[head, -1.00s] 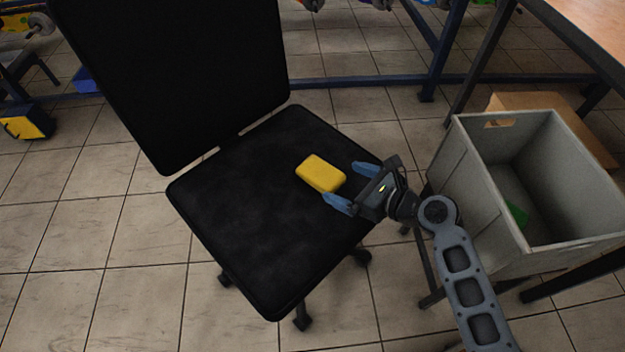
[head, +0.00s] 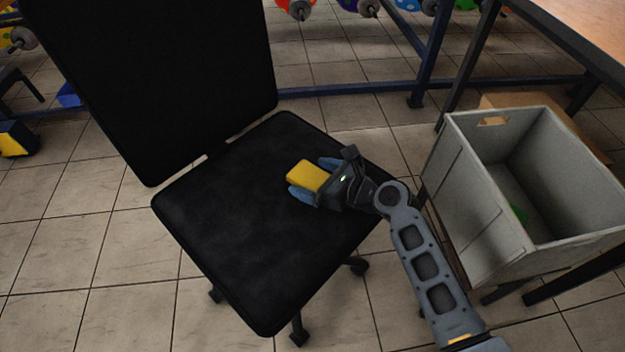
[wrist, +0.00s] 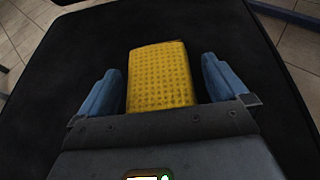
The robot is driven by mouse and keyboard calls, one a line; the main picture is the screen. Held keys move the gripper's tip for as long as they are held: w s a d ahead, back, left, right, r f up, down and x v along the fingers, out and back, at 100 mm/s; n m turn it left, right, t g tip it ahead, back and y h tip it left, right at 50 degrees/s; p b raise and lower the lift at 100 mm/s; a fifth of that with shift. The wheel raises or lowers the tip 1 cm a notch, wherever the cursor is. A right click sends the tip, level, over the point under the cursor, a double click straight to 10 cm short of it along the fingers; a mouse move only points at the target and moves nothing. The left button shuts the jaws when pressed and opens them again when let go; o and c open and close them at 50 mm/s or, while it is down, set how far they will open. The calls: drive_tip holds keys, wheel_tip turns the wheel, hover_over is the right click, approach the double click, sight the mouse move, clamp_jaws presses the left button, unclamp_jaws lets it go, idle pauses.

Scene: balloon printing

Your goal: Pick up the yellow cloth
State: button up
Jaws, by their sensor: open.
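The yellow cloth (head: 306,175) is a small block-like pad lying on the black chair seat (head: 215,215). In the wrist view the cloth (wrist: 161,76) shows a dimpled top and lies between the two blue fingers. My gripper (head: 314,178) is open around the cloth, one finger on each side. In the wrist view, dark gaps show between the cloth and both fingers of my gripper (wrist: 160,85). The near end of the cloth is hidden by the gripper body.
A grey bin (head: 470,195) stands right of the chair, with a green thing (head: 518,213) inside. A wooden-topped table (head: 575,35) is at the upper right. The black chair backrest (head: 150,85) rises behind the seat. The seat's left part is clear.

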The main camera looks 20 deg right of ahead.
sight(317, 177)
drive_tip(key=shift+c, duration=0.5)
drive_tip(key=c, duration=0.9)
drive_tip(key=shift+o, duration=0.2)
drive_tip(key=shift+r, duration=0.1)
drive_tip(key=shift+r+p, duration=0.45)
drive_tip(key=shift+r, duration=0.1)
drive_tip(key=r, duration=0.1)
drive_tip(key=r+p, duration=0.2)
drive_tip(key=shift+s+d+r, duration=0.15)
drive_tip(key=shift+d+r, duration=0.1)
drive_tip(key=shift+r, duration=0.05)
drive_tip(key=s+d+r+p, duration=0.3)
drive_tip(key=s+d+r, duration=0.3)
drive_tip(key=d, duration=0.3)
drive_tip(key=shift+s, duration=0.35)
drive_tip(key=shift+a+r, duration=0.1)
